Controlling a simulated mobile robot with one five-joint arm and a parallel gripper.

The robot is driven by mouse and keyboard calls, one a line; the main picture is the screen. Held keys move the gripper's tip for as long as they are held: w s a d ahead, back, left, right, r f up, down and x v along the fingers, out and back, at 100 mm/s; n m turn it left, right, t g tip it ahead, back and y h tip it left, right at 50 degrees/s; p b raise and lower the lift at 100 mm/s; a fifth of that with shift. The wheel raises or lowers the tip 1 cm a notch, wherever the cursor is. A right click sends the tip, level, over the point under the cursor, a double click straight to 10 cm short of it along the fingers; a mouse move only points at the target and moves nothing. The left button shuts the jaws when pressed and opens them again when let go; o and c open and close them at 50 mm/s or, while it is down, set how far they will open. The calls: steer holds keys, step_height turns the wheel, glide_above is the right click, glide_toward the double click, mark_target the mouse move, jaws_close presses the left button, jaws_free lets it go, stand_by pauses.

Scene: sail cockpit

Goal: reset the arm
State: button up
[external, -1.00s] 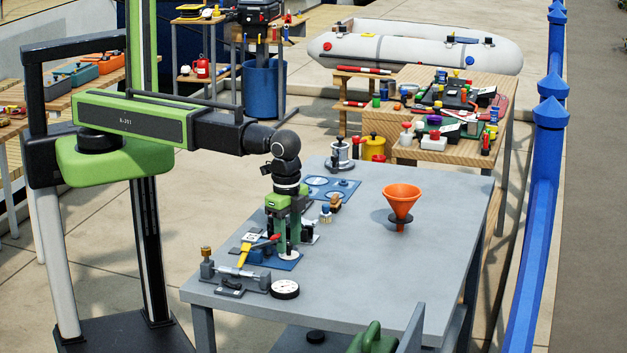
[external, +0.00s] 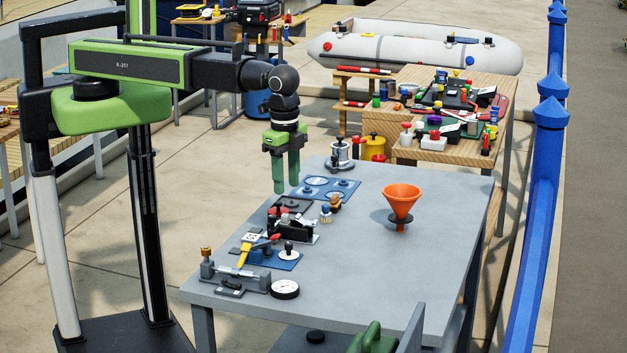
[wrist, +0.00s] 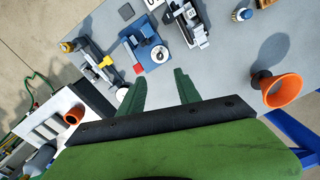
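My gripper (external: 286,186) has green fingers pointing down. In the external view it hangs above the far left edge of the grey table (external: 370,270), clear of everything on it. In the wrist view my gripper (wrist: 163,82) shows its two fingers apart with nothing between them. My arm reaches out to the right from its column, with the wrist bent downward.
An orange funnel (external: 402,200) stands on the table's right part. A blue plate (external: 330,187), a black-and-grey device (external: 292,225), a blue fixture with a white disc (external: 288,254) and a round gauge (external: 285,289) line the left side. The table's middle is bare.

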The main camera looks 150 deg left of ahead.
step_height(320, 180, up, 2)
steer(key=shift+p, duration=0.35)
steer(key=w+d+f+m+b, duration=0.2)
steer(key=w+d+f+b, duration=0.15)
steer(key=d, duration=0.75)
steer(key=w+d+f+m+b, duration=0.2)
steer(key=d+f+b, duration=0.2)
steer(key=d, duration=0.7)
steer(key=s+d+f+b, duration=0.1)
steer(key=s+d, duration=0.2)
steer(key=d, duration=0.3)
steer(key=s+d+f+m+b, duration=0.1)
steer(key=s+d, duration=0.2)
steer(key=d, duration=0.4)
steer(key=shift+s+d+f, duration=0.15)
steer(key=shift+s, duration=0.2)
